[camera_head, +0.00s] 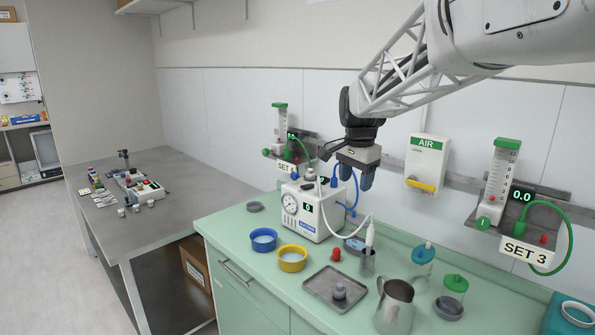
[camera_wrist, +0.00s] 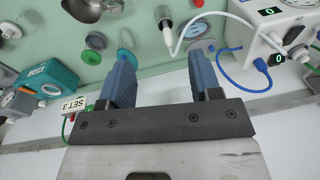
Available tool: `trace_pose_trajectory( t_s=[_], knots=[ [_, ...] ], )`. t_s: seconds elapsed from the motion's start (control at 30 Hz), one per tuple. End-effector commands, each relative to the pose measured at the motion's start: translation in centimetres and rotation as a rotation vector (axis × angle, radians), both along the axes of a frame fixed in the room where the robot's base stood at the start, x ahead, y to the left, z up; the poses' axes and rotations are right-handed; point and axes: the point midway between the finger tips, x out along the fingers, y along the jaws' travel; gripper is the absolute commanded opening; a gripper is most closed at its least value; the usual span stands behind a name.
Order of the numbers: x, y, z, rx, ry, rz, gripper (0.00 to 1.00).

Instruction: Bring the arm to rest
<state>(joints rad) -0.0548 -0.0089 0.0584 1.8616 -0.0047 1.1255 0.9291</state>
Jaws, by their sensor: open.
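My gripper (camera_head: 356,176) hangs from the arm above the back of the green counter, near the wall. Its two blue fingers are apart with nothing between them. In the wrist view the gripper (camera_wrist: 165,85) also shows open and empty, with the counter and wall beyond. The fingertips look close to the white device (camera_head: 309,211) in the head view; whether they touch anything there cannot be told for sure, but no contact shows.
The counter (camera_head: 226,228) carries a blue bowl (camera_head: 263,240), a yellow bowl (camera_head: 292,258), a grey tray (camera_head: 336,290), a metal jug (camera_head: 394,306) and lidded jars. Wall flowmeters (camera_head: 499,180) and an AIR box (camera_head: 426,163) flank the arm. A grey table (camera_head: 160,215) stands left.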

Motion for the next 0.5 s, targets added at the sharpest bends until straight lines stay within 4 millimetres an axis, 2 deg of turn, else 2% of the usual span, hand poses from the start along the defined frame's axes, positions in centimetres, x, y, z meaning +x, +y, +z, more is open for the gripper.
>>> trace_pose_trajectory(
  t_s=[0.03,0.5],
  knots=[
    [-1.5,-0.2,0.1,-0.002,-0.005,0.024,0.58],
    [-13.6,-1.9,-1.1,-0.038,-0.044,0.278,0.58]
  ],
)
